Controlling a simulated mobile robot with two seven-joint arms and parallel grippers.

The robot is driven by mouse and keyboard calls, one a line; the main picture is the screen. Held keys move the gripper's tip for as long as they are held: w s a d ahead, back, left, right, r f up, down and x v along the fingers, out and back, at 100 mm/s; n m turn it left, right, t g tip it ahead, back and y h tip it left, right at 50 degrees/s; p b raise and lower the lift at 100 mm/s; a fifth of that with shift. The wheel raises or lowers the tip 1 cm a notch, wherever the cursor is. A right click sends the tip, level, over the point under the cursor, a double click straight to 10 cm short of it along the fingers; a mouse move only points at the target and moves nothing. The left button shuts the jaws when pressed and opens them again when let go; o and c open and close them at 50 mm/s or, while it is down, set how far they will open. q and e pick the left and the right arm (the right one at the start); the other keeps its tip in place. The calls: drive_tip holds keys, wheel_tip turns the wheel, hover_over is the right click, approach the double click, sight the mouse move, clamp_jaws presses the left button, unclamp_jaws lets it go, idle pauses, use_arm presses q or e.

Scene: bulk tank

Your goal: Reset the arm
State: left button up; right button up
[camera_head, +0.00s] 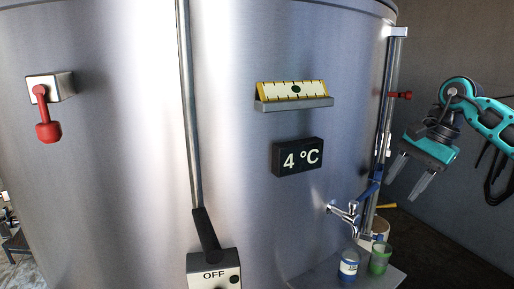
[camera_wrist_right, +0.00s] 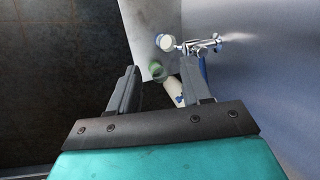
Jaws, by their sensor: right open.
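My right gripper (camera_head: 411,178) is at the right of the head view, on a teal arm, beside the large steel tank (camera_head: 150,150). Its two grey fingers are apart and point down, with nothing held between them. In the right wrist view the gripper (camera_wrist_right: 158,82) is also open, with the shelf and tap beyond its fingertips. My left gripper does not show in either view.
A steel tap (camera_head: 345,210) juts from the tank above a small shelf (camera_head: 330,272). A red lever (camera_head: 47,130), 4 °C display (camera_head: 298,157) and OFF switch box (camera_head: 213,272) are on the tank.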

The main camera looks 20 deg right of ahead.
drive_tip(key=a+f+m+t+y, duration=0.2)
drive_tip(key=a+f+m+y, duration=0.3)
drive_tip(key=a, duration=0.5)
drive_tip(key=w+a+f+m+t+y, duration=0.1)
drive_tip(key=a+f+m+t+y, duration=0.15)
drive_tip(key=a+m+y, duration=0.6)
drive_tip(key=a+f+m+t+y, duration=0.1)
drive_tip(key=a+f+m, duration=0.3)
drive_tip(key=a, duration=0.9)
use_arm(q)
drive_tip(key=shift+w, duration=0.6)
use_arm(e)
drive_tip(key=s+d+f+n+t+h, duration=0.1)
drive_tip(key=s+d+f+n+h, duration=0.1)
drive_tip(key=s+f+n+h, duration=0.3)
drive_tip(key=s+d+f+n+t+h, duration=0.1)
drive_tip(key=s+f+n+h, duration=0.4)
drive_tip(key=f+n, duration=0.7)
drive_tip(key=s+d+f+n+t+h, duration=0.1)
drive_tip(key=s+d+f+n+h, duration=0.2)
drive_tip(key=f+n, duration=0.6)
drive_tip(key=s+n+h, duration=0.2)
drive_tip(key=s+n, duration=0.1)
drive_tip(key=n, duration=0.4)
drive_tip(key=shift+s, duration=0.2)
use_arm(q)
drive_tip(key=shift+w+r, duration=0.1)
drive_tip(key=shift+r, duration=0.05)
use_arm(e)
drive_tip(key=shift+h, duration=0.25)
